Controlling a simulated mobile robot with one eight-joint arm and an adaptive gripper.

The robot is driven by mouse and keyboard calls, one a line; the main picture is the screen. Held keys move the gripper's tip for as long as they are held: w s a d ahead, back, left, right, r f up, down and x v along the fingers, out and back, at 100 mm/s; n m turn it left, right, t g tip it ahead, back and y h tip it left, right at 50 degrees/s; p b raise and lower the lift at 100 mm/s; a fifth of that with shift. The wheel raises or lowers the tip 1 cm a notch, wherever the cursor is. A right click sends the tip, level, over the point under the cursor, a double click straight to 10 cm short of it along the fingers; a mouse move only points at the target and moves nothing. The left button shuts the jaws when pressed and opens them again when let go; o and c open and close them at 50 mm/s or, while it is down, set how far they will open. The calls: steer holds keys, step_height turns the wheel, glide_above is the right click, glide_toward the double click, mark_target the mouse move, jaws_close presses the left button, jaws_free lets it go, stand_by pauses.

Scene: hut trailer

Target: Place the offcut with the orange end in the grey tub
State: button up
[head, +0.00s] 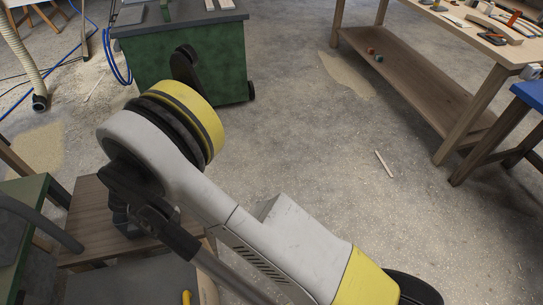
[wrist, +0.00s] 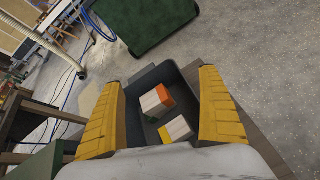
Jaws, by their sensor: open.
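In the wrist view, the offcut with the orange end (wrist: 155,103) is a pale wooden block lying inside the dark grey tub (wrist: 186,83). A pale offcut with a yellow end (wrist: 176,131) lies nearer, also inside the tub. My gripper (wrist: 160,78) is open, its yellow fingers wide apart on either side of the tub's contents, apart from the orange-ended offcut.
A wooden bench top (head: 90,208) shows beside my arm. A green machine cabinet (head: 185,65) stands beyond, with a hose (head: 22,55) at left. A wooden workbench (head: 425,75) stands at right. The concrete floor between is mostly open, with a loose stick (head: 384,164).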

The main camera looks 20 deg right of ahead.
steer(key=s+d+r+m+g, duration=0.2)
steer(key=s+d+r+m, duration=0.1)
steer(key=d+r+m, duration=0.55)
steer(key=s+d+r+m+g, duration=0.1)
steer(key=s+d+r+m, duration=0.35)
steer(key=d+r, duration=0.65)
steer(key=s+d+m, duration=0.5)
steer(key=s, duration=0.3)
steer(key=s+d+m+g+y, duration=0.1)
steer(key=s+d+m, duration=0.4)
steer(key=s, duration=0.3)
steer(key=s+d+r+m, duration=0.1)
steer(key=s+d+m, duration=0.4)
steer(key=s+m, duration=0.2)
steer(key=shift+s+g+y, duration=0.3)
steer(key=shift+s+g, duration=0.1)
steer(key=shift+s, duration=0.2)
steer(key=shift+d, duration=0.1)
